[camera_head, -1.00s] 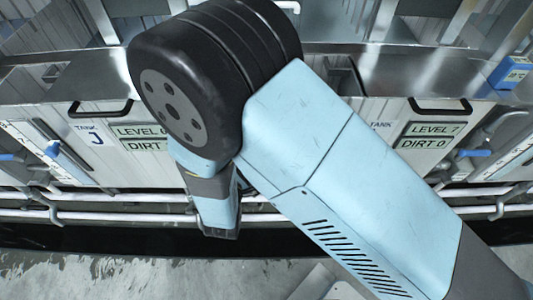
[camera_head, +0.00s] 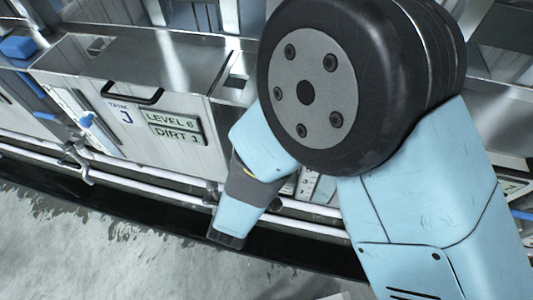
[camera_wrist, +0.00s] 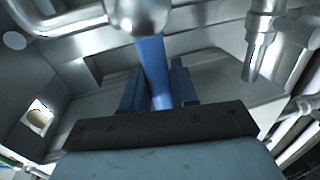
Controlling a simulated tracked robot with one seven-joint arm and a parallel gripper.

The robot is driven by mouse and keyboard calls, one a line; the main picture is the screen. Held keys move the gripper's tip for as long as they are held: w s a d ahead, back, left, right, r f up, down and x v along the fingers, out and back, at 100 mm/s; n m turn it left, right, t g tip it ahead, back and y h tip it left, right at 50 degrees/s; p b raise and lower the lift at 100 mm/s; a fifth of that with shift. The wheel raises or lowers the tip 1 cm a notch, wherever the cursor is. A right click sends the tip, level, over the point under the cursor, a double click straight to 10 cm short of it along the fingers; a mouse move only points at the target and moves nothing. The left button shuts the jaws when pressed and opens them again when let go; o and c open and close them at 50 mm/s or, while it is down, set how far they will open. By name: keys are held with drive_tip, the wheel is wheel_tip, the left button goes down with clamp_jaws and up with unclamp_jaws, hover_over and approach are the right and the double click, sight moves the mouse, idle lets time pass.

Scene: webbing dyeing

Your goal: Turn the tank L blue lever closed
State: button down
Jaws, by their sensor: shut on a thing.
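In the wrist view a blue lever (camera_wrist: 153,66) hangs from a round metal valve (camera_wrist: 138,14). My gripper (camera_wrist: 157,92) has one finger on each side of the lever and is shut on it. No tank label shows in the wrist view, so I cannot read which tank this lever belongs to. In the head view my arm covers the middle and right, and hides the gripper, the held lever and most of the tank right of tank J. No tank L label is readable.
White pipes (camera_head: 120,178) run along the front. The concrete floor (camera_head: 90,245) is clear. A metal pipe (camera_wrist: 262,40) stands right of my gripper.

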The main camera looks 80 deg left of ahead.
drive_tip(key=shift+d+f, duration=0.1)
drive_tip(key=shift+d, duration=0.15)
drive_tip(key=c, duration=1)
unclamp_jaws()
drive_tip(key=shift+c, duration=0.2)
drive_tip(key=shift+w, duration=0.1)
drive_tip(key=v, duration=1.3)
drive_tip(key=shift+d, duration=0.35)
